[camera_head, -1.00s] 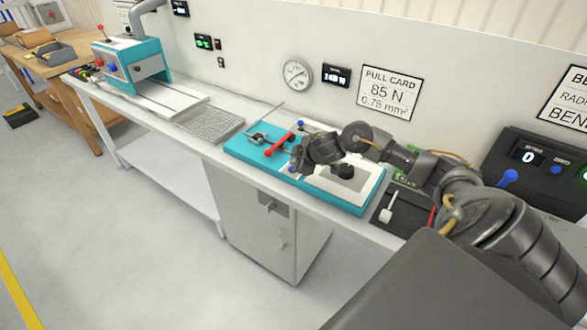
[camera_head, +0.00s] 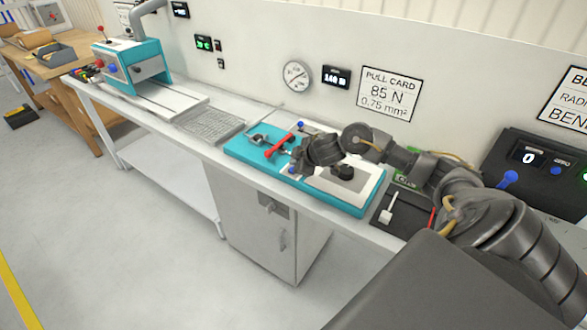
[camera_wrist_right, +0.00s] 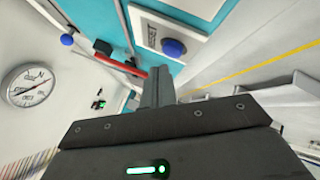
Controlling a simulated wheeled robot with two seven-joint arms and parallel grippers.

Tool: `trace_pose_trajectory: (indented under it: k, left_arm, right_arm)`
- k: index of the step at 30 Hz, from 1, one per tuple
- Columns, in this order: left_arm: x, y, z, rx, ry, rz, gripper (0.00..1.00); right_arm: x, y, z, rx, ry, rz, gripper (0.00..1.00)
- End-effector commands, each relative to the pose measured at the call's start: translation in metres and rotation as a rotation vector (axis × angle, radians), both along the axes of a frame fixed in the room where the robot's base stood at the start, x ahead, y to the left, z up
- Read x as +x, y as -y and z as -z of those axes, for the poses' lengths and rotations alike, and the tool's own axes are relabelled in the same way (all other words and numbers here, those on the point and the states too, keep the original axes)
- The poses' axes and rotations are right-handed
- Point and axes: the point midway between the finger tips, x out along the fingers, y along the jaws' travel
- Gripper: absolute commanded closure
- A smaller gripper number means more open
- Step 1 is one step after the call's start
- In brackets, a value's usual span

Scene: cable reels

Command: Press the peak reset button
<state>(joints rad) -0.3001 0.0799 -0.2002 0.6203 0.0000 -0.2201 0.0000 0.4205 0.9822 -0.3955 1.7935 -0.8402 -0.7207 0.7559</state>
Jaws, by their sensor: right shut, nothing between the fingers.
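A blue button (camera_head: 292,170) also shows in the head view at the front edge of the teal-based device (camera_head: 243,152), beside my gripper. My right gripper (camera_wrist_right: 158,72) is shut and empty, its fingertips just short of the button in the picture; I cannot tell whether they touch it. In the head view the right gripper (camera_head: 298,160) hovers low over the device, partly hidden by its own wrist. My left gripper is not in view.
A red-handled lever (camera_head: 279,145) lies just left of the gripper, and a second blue knob (camera_head: 300,125) stands behind it. A round gauge (camera_head: 297,76) and a small display (camera_head: 336,77) are on the wall. A perforated tray (camera_head: 210,123) lies left of the device.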

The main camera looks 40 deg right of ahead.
Motion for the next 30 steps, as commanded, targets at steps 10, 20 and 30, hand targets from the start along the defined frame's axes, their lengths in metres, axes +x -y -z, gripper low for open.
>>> trace_pose_trajectory:
  k: [10,20,30]
  left_arm:
    - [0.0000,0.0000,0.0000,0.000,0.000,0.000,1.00]
    - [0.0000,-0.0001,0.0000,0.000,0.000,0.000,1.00]
    - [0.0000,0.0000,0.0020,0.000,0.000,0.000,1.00]
  right_arm:
    - [0.0000,0.0001,-0.0001,0.000,0.000,0.000,1.00]
    - [-0.0001,0.0001,0.0001,0.000,0.000,0.000,1.00]
    - [-0.0008,-0.0002,0.0085,0.001,-0.001,-0.001,1.00]
